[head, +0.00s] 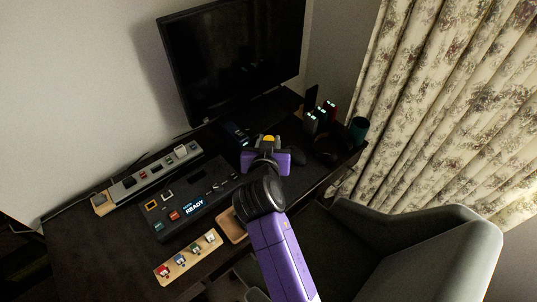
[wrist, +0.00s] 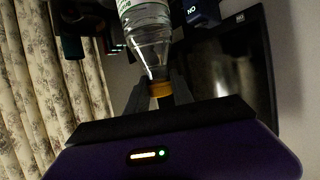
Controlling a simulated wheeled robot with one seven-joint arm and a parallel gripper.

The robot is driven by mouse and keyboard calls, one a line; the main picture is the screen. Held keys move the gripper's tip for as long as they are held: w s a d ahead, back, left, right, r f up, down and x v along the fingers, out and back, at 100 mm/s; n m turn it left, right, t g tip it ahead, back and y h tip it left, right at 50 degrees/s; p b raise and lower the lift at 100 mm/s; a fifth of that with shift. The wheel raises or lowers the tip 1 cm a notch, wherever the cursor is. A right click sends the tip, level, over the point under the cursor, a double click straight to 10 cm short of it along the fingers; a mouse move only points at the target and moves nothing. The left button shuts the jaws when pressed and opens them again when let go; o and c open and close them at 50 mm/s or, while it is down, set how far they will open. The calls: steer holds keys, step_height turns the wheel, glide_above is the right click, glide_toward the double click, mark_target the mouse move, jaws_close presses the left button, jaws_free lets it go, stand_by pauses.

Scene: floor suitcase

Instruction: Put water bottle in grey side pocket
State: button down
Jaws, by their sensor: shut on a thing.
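The water bottle (wrist: 148,35) is clear with a green and white label and an orange-yellow cap. In the wrist view its cap end is between the two fingers of my gripper (wrist: 160,92), which is shut on it. In the head view my purple gripper (head: 267,148) is over the dark desk, and only the yellow cap (head: 268,138) shows there; the bottle's body is hidden. I cannot tell whether the bottle touches the desk. No grey side pocket or suitcase can be made out in either view.
The dark desk (head: 90,250) holds a control panel (head: 195,207), a strip of blocks (head: 150,172), a small wooden tray (head: 190,257) and several dark items at right. A monitor (head: 232,55) stands behind. A grey chair (head: 440,240) and a patterned curtain (head: 455,100) are right.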

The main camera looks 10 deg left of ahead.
steer(key=shift+f, duration=3.2)
steer(key=c, duration=1.1)
jaws_free()
